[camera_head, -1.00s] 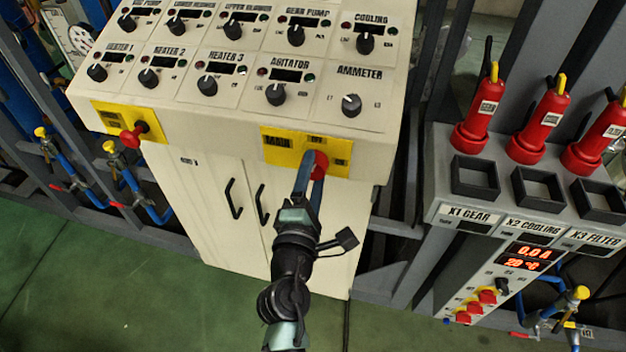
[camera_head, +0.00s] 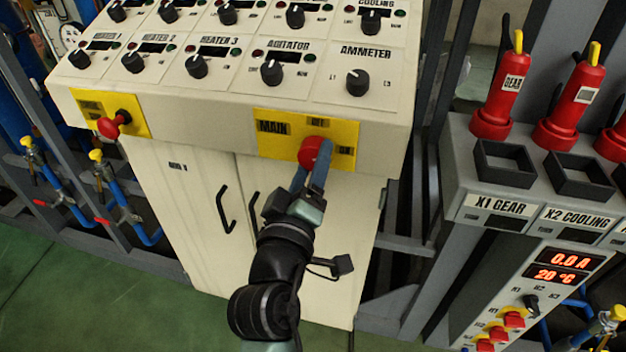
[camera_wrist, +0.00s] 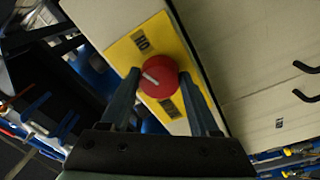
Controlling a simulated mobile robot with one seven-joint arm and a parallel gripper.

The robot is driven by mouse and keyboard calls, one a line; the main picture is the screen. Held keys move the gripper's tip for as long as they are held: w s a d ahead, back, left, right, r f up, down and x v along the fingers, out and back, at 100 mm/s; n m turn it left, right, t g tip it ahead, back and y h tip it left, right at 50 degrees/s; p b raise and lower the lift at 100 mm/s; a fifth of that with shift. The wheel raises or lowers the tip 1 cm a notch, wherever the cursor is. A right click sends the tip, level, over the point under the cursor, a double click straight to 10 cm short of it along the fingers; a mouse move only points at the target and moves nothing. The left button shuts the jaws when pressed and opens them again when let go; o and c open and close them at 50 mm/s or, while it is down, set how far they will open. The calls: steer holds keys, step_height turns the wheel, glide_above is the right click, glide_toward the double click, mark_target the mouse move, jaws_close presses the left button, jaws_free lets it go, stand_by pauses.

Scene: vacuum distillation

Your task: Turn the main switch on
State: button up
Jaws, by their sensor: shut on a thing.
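The main switch is a round red knob (camera_head: 311,151) on a yellow plate (camera_head: 268,144) marked MAIN, on the front of the cream control cabinet. My gripper (camera_head: 316,170) reaches up to it from below, with its fingers at the knob and hiding part of it. In the wrist view the red knob (camera_wrist: 159,76) sits between the two fingertips (camera_wrist: 160,78), and the gripper is shut on it. A white mark on the knob runs slantwise. A dark label shows on the yellow plate (camera_wrist: 128,55) on either side of the knob.
Another red knob (camera_head: 114,124) sits on a yellow plate at the cabinet's left. Black dials, including the ammeter dial (camera_head: 358,83), line the sloped panel above. A grey unit with red plugs (camera_head: 497,100) stands at the right. Green floor (camera_head: 110,310) is open at lower left.

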steer(key=shift+a+f+m+b, duration=0.1)
steer(key=shift+m+b, duration=1.7)
steer(key=shift+m, duration=0.2)
steer(key=o, duration=1.4)
steer(key=shift+c, duration=0.2)
steer(key=shift+s, duration=0.1)
steer(key=r+b+v, duration=0.1)
steer(key=b+v, duration=0.1)
steer(key=v, duration=1)
steer(key=shift+s+a+f, duration=0.2)
steer(key=shift+s+f, duration=0.15)
steer(key=shift+f, duration=0.15)
